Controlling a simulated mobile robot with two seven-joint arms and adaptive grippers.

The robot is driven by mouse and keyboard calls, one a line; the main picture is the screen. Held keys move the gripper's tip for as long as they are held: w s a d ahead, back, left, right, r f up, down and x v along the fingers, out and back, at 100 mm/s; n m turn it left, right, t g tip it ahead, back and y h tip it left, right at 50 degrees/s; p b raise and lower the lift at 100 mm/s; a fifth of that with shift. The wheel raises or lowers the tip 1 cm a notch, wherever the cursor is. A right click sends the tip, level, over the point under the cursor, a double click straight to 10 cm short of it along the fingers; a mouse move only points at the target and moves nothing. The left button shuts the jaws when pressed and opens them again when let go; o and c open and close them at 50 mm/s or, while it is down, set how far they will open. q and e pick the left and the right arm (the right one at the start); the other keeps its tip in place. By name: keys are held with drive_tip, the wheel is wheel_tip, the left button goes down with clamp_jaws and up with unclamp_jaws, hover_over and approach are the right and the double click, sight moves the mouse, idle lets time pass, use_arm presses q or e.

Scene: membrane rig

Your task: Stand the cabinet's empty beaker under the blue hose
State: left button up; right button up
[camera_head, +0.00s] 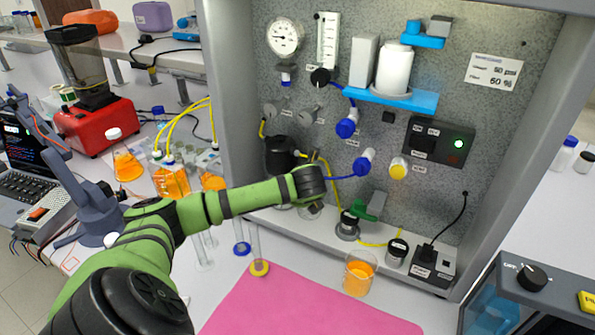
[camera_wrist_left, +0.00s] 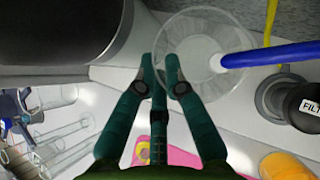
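An empty clear beaker (camera_wrist_left: 205,25) shows in the left wrist view, seen from above inside the rig. The blue hose (camera_wrist_left: 270,55) comes in from the right, and its end appears over the beaker's mouth. My left gripper (camera_wrist_left: 160,60) has its dark green fingertips close together at the beaker's left rim, which appears pinched between them. In the head view my left gripper (camera_head: 313,209) is low in the rig, under the end of the blue hose (camera_head: 346,177). The arm and gripper mostly hide the beaker there. My right gripper is in neither view.
A beaker of orange liquid (camera_head: 358,274) stands at the rig's front edge. A black cylinder (camera_head: 280,155) is left of my gripper. A filter fitting (camera_head: 348,226) is to its right. Glass tubes (camera_head: 258,257) stand in front, beside the pink mat (camera_head: 300,305).

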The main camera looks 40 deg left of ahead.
use_arm(q)
drive_tip(key=shift+o, duration=0.7)
drive_tip(key=shift+s+d, duration=0.1)
drive_tip(key=shift+s, duration=0.1)
drive_tip(key=v, duration=1.2)
